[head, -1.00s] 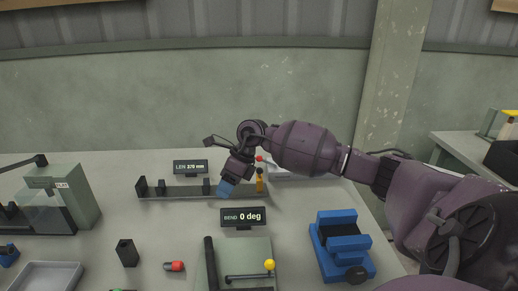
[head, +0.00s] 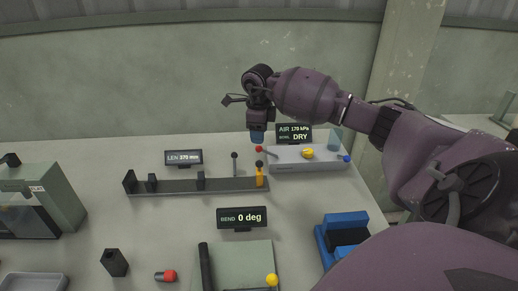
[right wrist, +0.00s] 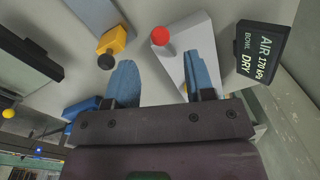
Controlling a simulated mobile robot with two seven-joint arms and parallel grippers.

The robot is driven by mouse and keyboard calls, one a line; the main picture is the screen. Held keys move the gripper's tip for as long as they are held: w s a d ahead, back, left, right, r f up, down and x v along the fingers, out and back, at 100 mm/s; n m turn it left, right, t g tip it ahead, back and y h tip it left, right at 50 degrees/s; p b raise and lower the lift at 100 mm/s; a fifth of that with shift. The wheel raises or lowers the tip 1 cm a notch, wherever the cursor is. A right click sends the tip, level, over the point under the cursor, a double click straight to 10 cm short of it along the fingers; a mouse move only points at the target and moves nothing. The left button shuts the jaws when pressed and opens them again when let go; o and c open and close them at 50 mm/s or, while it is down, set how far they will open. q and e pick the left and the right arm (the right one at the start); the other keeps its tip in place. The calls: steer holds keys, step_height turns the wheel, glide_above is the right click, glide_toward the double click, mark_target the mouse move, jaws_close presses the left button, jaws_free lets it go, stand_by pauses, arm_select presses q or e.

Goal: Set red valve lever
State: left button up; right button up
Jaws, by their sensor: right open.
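The red ball knob (head: 259,149) of the valve lever sits at the left end of a pale valve box (head: 285,165) at the back of the bench. My right gripper (head: 257,138) points down just above and behind the knob in the head view. In the right wrist view its blue fingers (right wrist: 160,68) are apart with nothing between them. The red knob (right wrist: 160,36) shows beyond the fingertips, between them in the picture; I see no contact. The lever's arm is mostly hidden. My left gripper is not in view.
An air display (head: 294,134) reads 170 kPa, bowl dry. The box also bears a yellow knob (head: 308,153) and a blue knob (head: 347,159). A length rail (head: 195,187) with an orange stop (head: 260,174) lies close in front. A bend display (head: 241,218) stands nearer.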

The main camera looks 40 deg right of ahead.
mark_target(259, 149)
steer(key=f, duration=0.7)
steer(key=shift+w+d, duration=0.15)
steer(key=shift+d, duration=0.1)
steer(key=shift+r, duration=0.1)
jaws_close()
